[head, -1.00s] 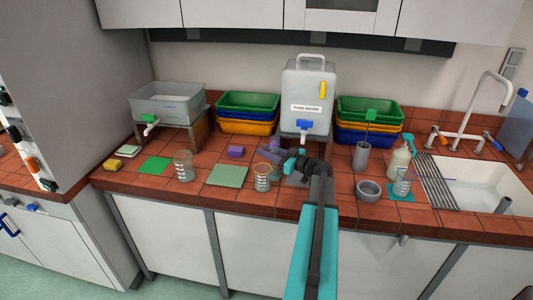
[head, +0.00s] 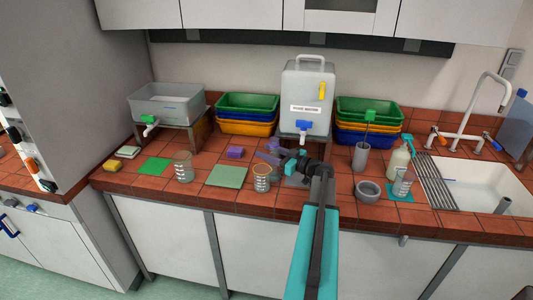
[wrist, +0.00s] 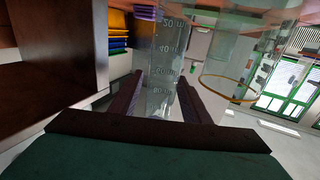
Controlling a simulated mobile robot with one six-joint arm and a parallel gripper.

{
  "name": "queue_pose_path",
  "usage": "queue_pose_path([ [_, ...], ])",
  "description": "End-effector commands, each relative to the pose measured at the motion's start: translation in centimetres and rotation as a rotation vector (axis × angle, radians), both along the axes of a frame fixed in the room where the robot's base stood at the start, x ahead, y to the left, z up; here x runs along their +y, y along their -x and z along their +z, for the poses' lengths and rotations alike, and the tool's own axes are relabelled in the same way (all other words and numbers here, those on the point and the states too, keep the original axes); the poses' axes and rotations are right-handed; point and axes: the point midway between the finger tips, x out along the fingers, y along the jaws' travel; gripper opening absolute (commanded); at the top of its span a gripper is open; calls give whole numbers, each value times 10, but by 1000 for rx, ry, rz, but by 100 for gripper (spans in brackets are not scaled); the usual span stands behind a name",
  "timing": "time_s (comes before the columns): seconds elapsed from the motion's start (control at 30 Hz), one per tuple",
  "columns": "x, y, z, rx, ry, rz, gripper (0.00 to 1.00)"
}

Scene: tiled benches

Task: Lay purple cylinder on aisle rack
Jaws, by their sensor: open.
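A clear graduated cylinder (wrist: 163,65) with a purple tint at its upper end shows in the wrist view. It stands between the two dark fingers of my gripper (wrist: 163,108), which is open. I cannot tell whether the fingers touch it. In the head view my gripper (head: 280,156) is low over the bench in front of the water container, with purple parts (head: 268,133) close by, partly hidden by the gripper. I cannot make out an aisle rack in either view.
A beaker with an orange rim (head: 262,178) stands close to my gripper and also shows in the wrist view (wrist: 228,70). A purple block (head: 236,152), a green pad (head: 228,176) and another beaker (head: 184,168) are to the left. A grey mortar (head: 368,191) is to the right.

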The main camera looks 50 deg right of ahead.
Motion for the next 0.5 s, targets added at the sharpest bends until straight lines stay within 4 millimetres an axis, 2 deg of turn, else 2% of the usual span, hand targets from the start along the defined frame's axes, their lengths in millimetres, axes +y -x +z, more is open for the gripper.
queue_pose_path([
  [0.5,-12,74,-2,0,1,-3,43],
])
